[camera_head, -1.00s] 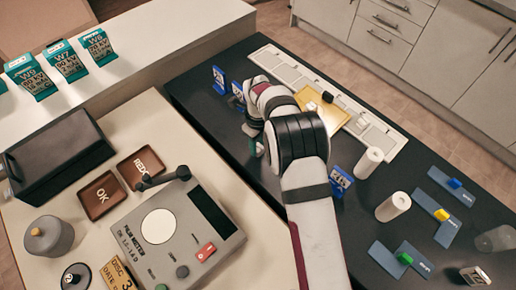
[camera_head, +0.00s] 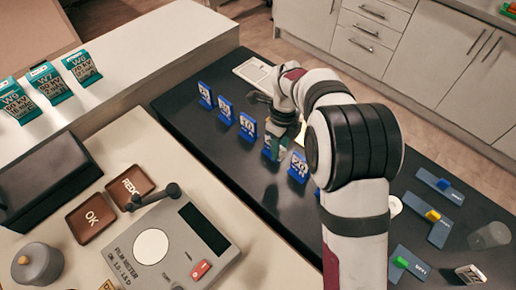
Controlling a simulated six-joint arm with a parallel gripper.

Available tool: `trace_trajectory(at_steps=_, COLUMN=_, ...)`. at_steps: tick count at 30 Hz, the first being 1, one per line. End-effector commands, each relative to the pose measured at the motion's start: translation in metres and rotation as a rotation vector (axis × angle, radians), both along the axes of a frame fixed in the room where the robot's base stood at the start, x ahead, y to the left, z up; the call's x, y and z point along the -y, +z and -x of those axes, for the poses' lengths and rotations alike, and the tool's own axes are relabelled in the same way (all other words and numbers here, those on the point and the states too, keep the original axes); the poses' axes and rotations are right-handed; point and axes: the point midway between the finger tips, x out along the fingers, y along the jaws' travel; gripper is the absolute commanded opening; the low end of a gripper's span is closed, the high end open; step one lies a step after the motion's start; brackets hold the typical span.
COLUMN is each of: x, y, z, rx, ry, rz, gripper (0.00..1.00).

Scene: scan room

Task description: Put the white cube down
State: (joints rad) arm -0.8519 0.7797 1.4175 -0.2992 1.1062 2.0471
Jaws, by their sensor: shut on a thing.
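My gripper (camera_head: 275,142) points down over the black counter, close to the row of blue number stands. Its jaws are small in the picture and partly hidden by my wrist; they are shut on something. A small pale patch shows at the jaws, but I cannot clearly make out the white cube there. A green piece also shows at the jaws; I cannot tell whether it is part of the gripper. Whether the held thing touches the counter cannot be told.
Blue number stands (camera_head: 247,126) line the counter (camera_head: 183,113) around the gripper. My arm covers the middle right. Blue plates with coloured blocks (camera_head: 435,215) lie at the right, near a clear cup (camera_head: 490,235). The film meter (camera_head: 175,243) is at lower left.

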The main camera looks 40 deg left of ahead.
Motion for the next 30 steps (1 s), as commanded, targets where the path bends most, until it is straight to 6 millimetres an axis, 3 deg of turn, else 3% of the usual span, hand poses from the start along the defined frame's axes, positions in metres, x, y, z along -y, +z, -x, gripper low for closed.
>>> trace_trajectory(at_steps=3, x=0.015, y=0.010, z=-0.008, rx=0.001, ry=-0.002, rz=0.000, gripper=0.00)
trace_trajectory(at_steps=11, x=0.031, y=0.021, z=-0.018, rx=0.001, ry=0.034, rz=0.000, gripper=0.00)
trace_trajectory(at_steps=14, x=0.054, y=0.037, z=-0.032, rx=0.004, ry=0.129, rz=0.000, gripper=0.00)
trace_trajectory(at_steps=20, x=0.134, y=0.085, z=-0.063, rx=0.004, ry=0.458, rz=0.003, gripper=0.00)
trace_trajectory(at_steps=23, x=0.187, y=0.113, z=-0.071, rx=0.004, ry=0.671, rz=0.005, gripper=0.00)
trace_trajectory(at_steps=27, x=0.267, y=0.154, z=-0.066, rx=0.003, ry=1.006, rz=0.005, gripper=0.00)
trace_trajectory(at_steps=30, x=0.312, y=0.176, z=-0.053, rx=0.002, ry=1.215, rz=0.004, gripper=0.00)
